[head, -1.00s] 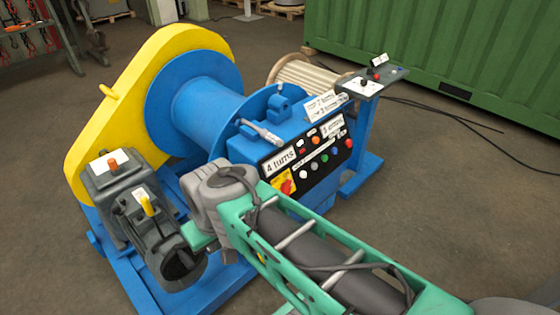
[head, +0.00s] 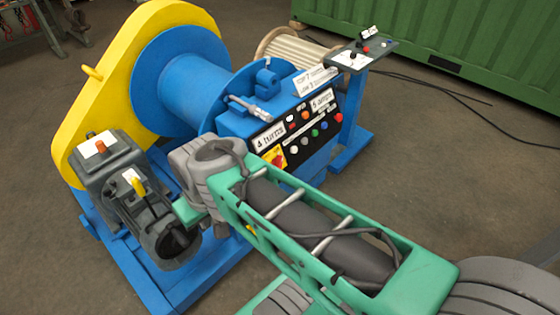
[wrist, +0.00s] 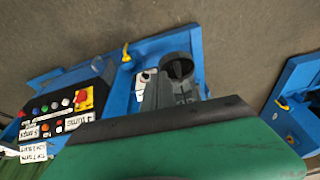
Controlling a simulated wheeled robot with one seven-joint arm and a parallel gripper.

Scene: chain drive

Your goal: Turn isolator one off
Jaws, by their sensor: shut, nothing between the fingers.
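The blue winch machine carries a black control panel (head: 297,128) with labels and coloured buttons. A red and yellow rotary switch (head: 275,157) is at its lower left; it also shows in the wrist view (wrist: 83,99). A yellow handle (head: 135,182) stands on a white plate on the dark grey motor. The wrist view shows a yellow handle (wrist: 125,52) by the blue frame and another (wrist: 283,105) on blue metal at the right. I cannot read which one is isolator one. My green arm reaches across the front of the machine; my gripper's fingers are hidden in both views.
A yellow guard (head: 95,85) and blue drum (head: 190,85) rise behind the motor. A small control stand (head: 360,55) is at the back right, with black cables (head: 450,90) on the floor. Open floor (head: 450,180) lies right of the machine.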

